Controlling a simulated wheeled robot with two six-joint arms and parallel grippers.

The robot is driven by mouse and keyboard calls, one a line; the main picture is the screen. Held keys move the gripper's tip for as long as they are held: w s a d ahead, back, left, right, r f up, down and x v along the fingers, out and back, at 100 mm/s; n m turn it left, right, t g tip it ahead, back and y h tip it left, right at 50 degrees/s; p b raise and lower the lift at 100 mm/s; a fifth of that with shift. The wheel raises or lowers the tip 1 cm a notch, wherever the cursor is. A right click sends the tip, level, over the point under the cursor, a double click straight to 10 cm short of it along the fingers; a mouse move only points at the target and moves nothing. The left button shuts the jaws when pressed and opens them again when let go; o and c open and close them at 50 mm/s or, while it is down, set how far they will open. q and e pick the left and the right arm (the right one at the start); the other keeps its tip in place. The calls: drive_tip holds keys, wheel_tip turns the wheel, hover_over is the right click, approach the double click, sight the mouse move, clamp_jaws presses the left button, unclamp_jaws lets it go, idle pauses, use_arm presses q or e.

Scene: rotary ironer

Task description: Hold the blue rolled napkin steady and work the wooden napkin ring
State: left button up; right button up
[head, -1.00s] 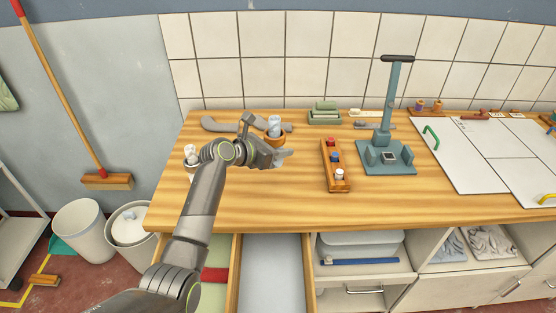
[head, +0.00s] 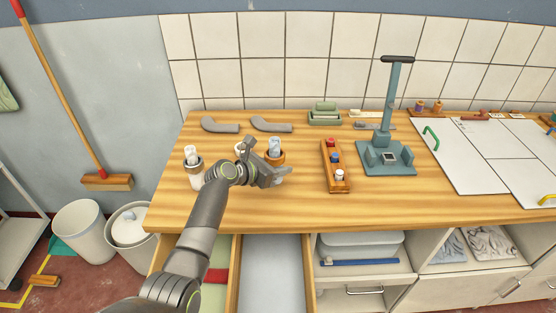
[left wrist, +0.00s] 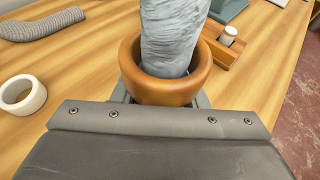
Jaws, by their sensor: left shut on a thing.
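The rolled napkin (head: 274,145), pale grey-blue, stands upright with its lower end inside the wooden napkin ring (head: 275,158). In the left wrist view the napkin (left wrist: 172,35) rises through the orange-brown ring (left wrist: 165,92), which surrounds it. My left gripper (head: 270,168) is shut on the ring; the fingers are mostly hidden beside and below it in the left wrist view (left wrist: 160,98). I cannot tell whether the ring touches the table. My right gripper is in neither view.
A white roll in a dark ring (head: 193,160) stands at the left of the wooden table (head: 300,205). A white ring (left wrist: 22,95) and two grey bent pieces (head: 220,125) lie nearby. A wooden rack (head: 334,165) and a teal press (head: 388,150) stand to the right.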

use_arm(q)
drive_tip(key=shift+f, duration=1.25)
drive_tip(key=shift+f, duration=0.15)
drive_tip(key=o, duration=0.8)
drive_tip(key=shift+c, duration=0.2)
drive_tip(key=shift+r+p, duration=0.35)
drive_tip(key=shift+p, duration=0.2)
drive_tip(key=c, duration=0.5)
